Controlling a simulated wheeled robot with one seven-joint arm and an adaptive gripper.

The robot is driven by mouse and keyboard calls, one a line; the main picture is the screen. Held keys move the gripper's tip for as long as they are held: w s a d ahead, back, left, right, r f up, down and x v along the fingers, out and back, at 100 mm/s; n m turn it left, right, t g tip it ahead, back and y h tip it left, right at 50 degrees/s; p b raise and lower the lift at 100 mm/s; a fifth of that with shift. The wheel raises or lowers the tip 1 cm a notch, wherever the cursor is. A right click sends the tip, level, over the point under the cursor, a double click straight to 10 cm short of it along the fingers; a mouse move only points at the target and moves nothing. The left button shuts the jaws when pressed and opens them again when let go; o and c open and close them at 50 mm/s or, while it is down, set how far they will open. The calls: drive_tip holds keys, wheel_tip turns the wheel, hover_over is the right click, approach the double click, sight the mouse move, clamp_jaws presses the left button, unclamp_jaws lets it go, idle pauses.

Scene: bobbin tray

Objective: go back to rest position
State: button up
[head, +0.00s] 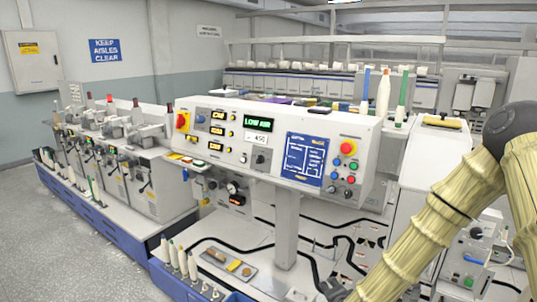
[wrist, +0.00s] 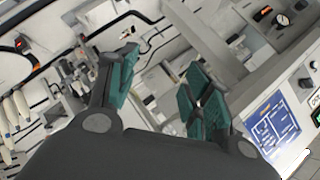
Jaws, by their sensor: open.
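My gripper (wrist: 160,78) is in the wrist view, its two teal-padded fingers spread wide apart. Nothing is between them, so it is open and empty, above the white machine bed. In the head view my tan-covered arm comes in from the right and reaches down to the bottom edge. A small grey tray (head: 247,276) with brownish items on it lies on the white worktop in the head view. Several pale cone-shaped bobbins (head: 182,261) stand left of it; similar pale cones (wrist: 17,107) show at the left of the wrist view.
A white control panel (head: 224,152) with a green "LOW AIR" display stands on a post (head: 286,230) above the worktop, close to my arm. Black cables (head: 345,224) run over the bed. Winding units (head: 110,150) line the left. Grey floor (head: 60,245) is clear at the lower left.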

drive_tip(key=s+f+n+g+y, duration=0.1)
drive_tip(key=s+f+n+g, duration=0.25)
drive_tip(key=s+f, duration=0.75)
drive_tip(key=s+d+f+n+g, duration=0.1)
drive_tip(key=s+f+n+g, duration=0.2)
drive_tip(key=s, duration=1.1)
drive_tip(key=s+d+f+n+g, duration=0.2)
drive_tip(key=s+f+n+g, duration=0.2)
drive_tip(key=s+f, duration=0.5)
drive_tip(key=s+n, duration=0.2)
drive_tip(key=s, duration=0.4)
drive_tip(key=shift+s+f, duration=0.2)
drive_tip(key=shift+n, duration=0.25)
drive_tip(key=c, duration=0.3)
drive_tip(key=shift+w, duration=0.2)
